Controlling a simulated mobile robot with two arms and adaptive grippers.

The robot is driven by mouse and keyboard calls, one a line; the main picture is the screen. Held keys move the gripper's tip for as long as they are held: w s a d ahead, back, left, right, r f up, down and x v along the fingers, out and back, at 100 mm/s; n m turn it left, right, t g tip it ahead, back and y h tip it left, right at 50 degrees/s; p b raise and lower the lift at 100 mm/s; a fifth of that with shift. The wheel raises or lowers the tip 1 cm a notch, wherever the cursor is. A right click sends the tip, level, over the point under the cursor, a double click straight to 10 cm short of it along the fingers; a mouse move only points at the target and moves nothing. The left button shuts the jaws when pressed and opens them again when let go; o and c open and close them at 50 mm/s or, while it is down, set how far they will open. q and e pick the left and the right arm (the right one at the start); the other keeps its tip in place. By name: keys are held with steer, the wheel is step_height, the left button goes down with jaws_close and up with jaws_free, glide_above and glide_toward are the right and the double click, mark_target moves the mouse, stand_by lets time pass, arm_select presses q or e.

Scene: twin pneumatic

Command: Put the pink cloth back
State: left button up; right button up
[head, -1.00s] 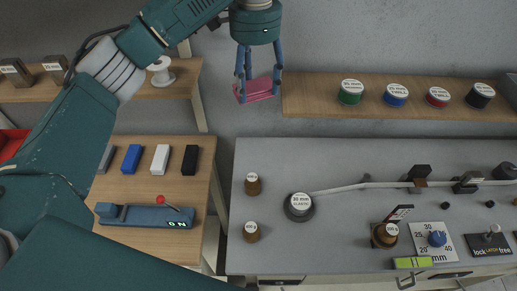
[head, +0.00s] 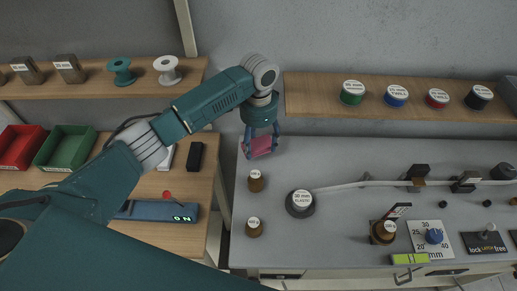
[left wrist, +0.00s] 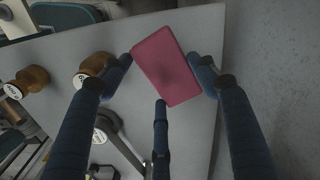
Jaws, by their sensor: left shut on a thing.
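The pink cloth (head: 263,146) is a small flat rectangle between the fingers of my left gripper (head: 262,142), near the back left corner of the grey table (head: 340,230). In the left wrist view the pink cloth (left wrist: 167,66) sits between the blue fingers of the left gripper (left wrist: 172,80), which is shut on it. Behind it are the grey tabletop and its edge. I cannot tell whether the cloth touches the table. My right gripper is not in view.
Two brown weights (head: 256,182) and a dark elastic spool (head: 300,203) stand on the grey table nearby. A wooden shelf (head: 320,98) with several spools runs behind. Red (head: 22,147) and green (head: 66,148) bins are at left.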

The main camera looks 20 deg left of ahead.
mark_target(259, 147)
arm_select(q)
step_height(259, 147, down, 4)
steer(key=shift+d+r+p, duration=0.1)
steer(key=shift+r+p, duration=0.1)
steer(key=shift+p, duration=0.25)
steer(key=shift+f, duration=0.3)
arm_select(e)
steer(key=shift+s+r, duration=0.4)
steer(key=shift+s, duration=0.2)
arm_select(q)
steer(key=o, duration=1)
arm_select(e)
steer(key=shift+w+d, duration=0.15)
